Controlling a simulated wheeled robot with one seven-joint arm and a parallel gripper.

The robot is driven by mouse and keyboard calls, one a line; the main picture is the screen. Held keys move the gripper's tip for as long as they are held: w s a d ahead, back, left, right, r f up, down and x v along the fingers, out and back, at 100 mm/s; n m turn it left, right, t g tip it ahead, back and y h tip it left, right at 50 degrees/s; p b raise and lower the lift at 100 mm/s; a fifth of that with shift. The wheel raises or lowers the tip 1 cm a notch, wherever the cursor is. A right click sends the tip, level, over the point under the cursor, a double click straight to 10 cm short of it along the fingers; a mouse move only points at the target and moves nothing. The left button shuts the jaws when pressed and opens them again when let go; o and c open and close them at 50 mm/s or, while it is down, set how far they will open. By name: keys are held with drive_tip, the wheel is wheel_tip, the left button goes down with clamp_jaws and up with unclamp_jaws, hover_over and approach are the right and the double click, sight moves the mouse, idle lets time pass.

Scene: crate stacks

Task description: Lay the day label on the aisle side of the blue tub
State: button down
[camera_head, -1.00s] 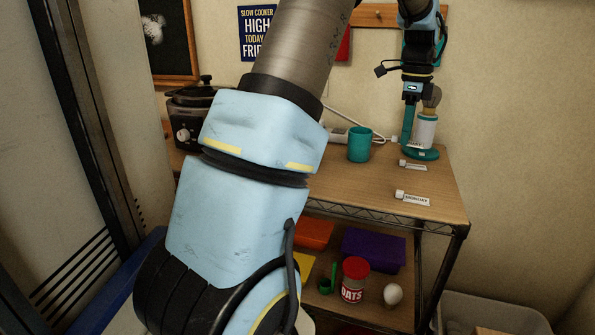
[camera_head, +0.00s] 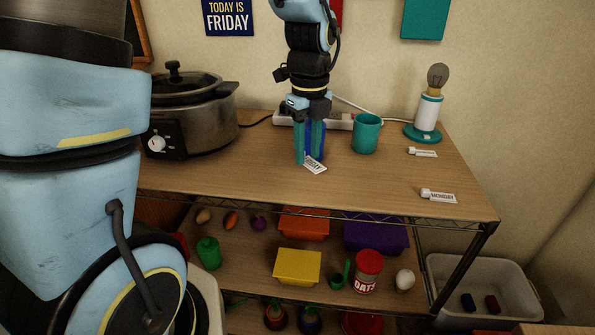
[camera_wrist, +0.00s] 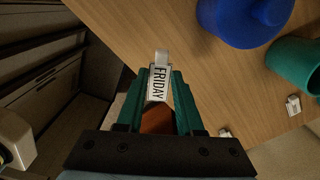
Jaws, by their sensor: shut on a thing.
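My gripper (camera_head: 309,160) is shut on a white label printed FRIDAY (camera_wrist: 157,82), which also shows below the fingers in the head view (camera_head: 315,166). The label is tilted and held in front of the blue tub (camera_head: 316,140), on its near side. The tub stands on the wooden top shelf, partly hidden behind the green fingers in the head view. In the wrist view the tub (camera_wrist: 243,22) is beyond the fingertips to the right, with a gap of bare wood between it and the label. I cannot tell whether the label touches the shelf.
A teal mug (camera_head: 366,134) stands right of the tub. A slow cooker (camera_head: 195,115) is at the left, a power strip (camera_head: 342,121) behind. Two more labels (camera_head: 423,152) (camera_head: 438,196) lie at the right, near a bulb lamp (camera_head: 430,110). The shelf's front middle (camera_head: 370,190) is clear.

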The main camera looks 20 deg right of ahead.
sight(307, 186)
drive_tip(key=shift+f+p, duration=0.45)
drive_tip(key=shift+f, duration=2.7)
drive_tip(key=shift+f, duration=0.2)
drive_tip(key=c, duration=0.5)
unclamp_jaws()
drive_tip(key=shift+r, duration=0.1)
drive_tip(key=shift+c, duration=0.2)
wheel_tip(307, 186, up, 12)
drive_tip(key=shift+d+r+b, duration=0.1)
drive_tip(key=shift+r+b, duration=0.05)
drive_tip(key=shift+b, duration=0.6)
